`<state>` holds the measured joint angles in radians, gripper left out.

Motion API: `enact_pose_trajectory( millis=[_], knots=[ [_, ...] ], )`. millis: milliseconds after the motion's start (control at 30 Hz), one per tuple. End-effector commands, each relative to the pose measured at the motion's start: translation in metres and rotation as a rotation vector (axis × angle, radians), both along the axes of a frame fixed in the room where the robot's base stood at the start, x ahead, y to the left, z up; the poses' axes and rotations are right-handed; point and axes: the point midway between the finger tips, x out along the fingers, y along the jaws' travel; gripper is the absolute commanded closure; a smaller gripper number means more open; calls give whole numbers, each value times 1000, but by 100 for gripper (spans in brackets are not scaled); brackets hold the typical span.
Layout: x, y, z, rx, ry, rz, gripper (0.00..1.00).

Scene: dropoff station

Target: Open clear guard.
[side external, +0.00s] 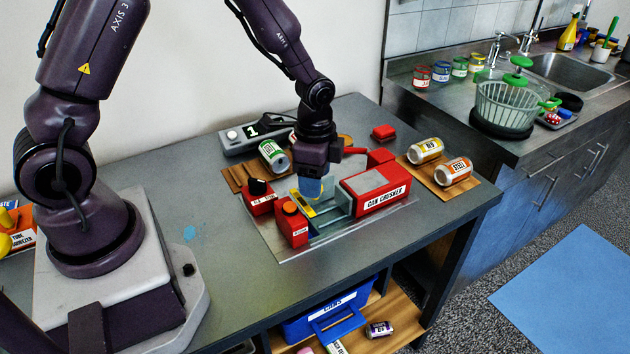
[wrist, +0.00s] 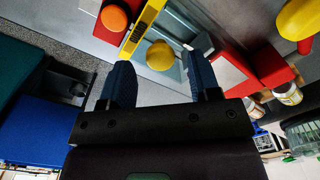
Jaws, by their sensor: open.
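The red can crusher (side external: 380,194) stands on the table in the side view, its label facing front. The clear guard (side external: 332,211) appears as a see-through bluish-grey part left of the red housing; I cannot tell its exact edges. A yellow bar (side external: 303,206) lies at its left side and also shows in the wrist view (wrist: 143,27). A round yellow knob (wrist: 160,55) shows between and beyond my fingers in the wrist view. My gripper (side external: 313,188) is above the guard area, with its blue fingers apart and empty. Whether they touch anything is unclear.
A red block with an orange button (side external: 291,222) and a red box with a black knob (side external: 260,196) stand left of the crusher. A green-labelled can (side external: 273,156) lies behind. Two cans (side external: 426,150) lie on a wooden board at right. The table's front left is clear.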

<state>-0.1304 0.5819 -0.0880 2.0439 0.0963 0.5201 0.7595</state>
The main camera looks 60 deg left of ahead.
Motion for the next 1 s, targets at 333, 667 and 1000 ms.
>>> enact_pose_trajectory(
  millis=[333, 667, 1000],
  knots=[
    [0, 0, -17, 1, -1, 0, 43],
    [0, 0, -16, 1, -1, 1, 87],
    [19, 0, -16, 0, -3, 0, 100]
  ],
)
